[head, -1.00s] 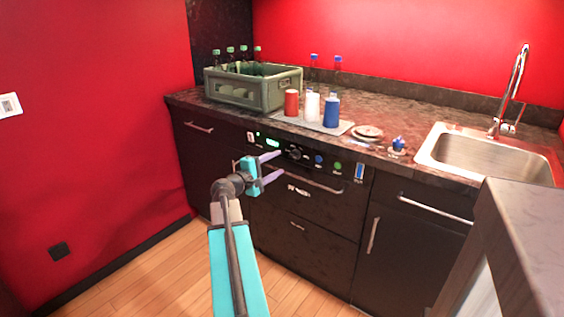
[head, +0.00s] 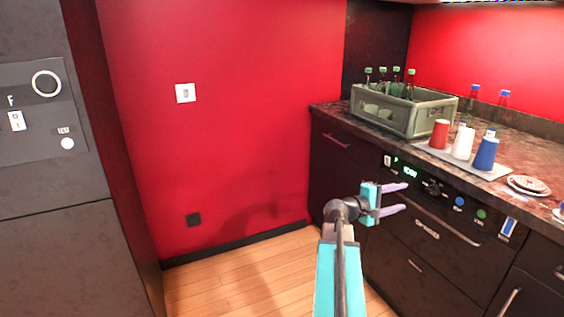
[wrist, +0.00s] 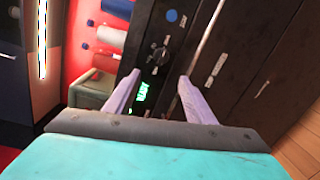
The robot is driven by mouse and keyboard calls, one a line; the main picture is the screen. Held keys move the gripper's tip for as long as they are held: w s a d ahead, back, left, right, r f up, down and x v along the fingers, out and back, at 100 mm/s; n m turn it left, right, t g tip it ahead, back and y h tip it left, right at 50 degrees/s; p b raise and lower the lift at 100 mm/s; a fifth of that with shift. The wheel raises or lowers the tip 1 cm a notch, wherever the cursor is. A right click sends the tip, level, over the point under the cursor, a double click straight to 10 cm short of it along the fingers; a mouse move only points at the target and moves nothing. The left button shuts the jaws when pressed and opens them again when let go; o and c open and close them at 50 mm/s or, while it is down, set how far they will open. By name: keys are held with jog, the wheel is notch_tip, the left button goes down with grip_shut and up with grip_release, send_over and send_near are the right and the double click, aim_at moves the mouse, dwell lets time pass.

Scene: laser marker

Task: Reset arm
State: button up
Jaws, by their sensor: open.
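My gripper (head: 396,198) is open and empty in the head view, held out in front of the dark kitchen cabinets. Its two pale purple fingers point right, toward the control panel (head: 432,186) under the counter edge. In the wrist view the open fingers (wrist: 156,97) show with nothing between them but the panel with its green display and black knob behind. My turquoise arm reaches up from the bottom of the head view.
A green crate (head: 385,112) with bottles stands on the counter. A red wall (head: 240,140) and tall grey cabinet (head: 35,240) are left. The wooden floor (head: 240,275) between is clear.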

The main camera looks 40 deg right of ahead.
jog(key=w+a+f+n+t, duration=0.4)
jog(key=w+a+f, duration=0.8)
jog(key=w+f, duration=0.25)
jog(key=w+a+f+n+t+y, duration=0.1)
jog(key=w+a+f+y, duration=0.1)
jog(key=a+f, duration=0.65)
jog(key=w+a+f+n+t+y, duration=0.1)
jog(key=w+a+f+y, duration=0.15)
jog(key=a+f, duration=0.6)
jog(key=s+a+f+g+y, duration=0.15)
jog(key=s+a+f, duration=0.25)
jog(key=a+f, duration=0.6)
jog(key=s+a+f+g+y, duration=0.1)
jog(key=s+a+f+y, duration=0.3)
jog(key=a+f, duration=0.55)
jog(key=s+a+f+m+g+y, duration=0.25)
jog(key=s+a+f, duration=0.45)
jog(key=s+a, duration=0.5)
jog(key=s+a+r+m+y+p, duration=0.1)
jog(key=s+a+m+y, duration=0.1)
jog(key=s+a+y, duration=0.3)
notch_tip(320, 180, up, 13)
jog(key=a+g+h+p, duration=0.1)
jog(key=p, duration=1.1)
jog(key=shift+w+a, duration=0.2)
jog(key=shift+w, duration=0.25)
jog(key=shift+m, duration=0.25)
jog(key=shift+c, duration=0.5)
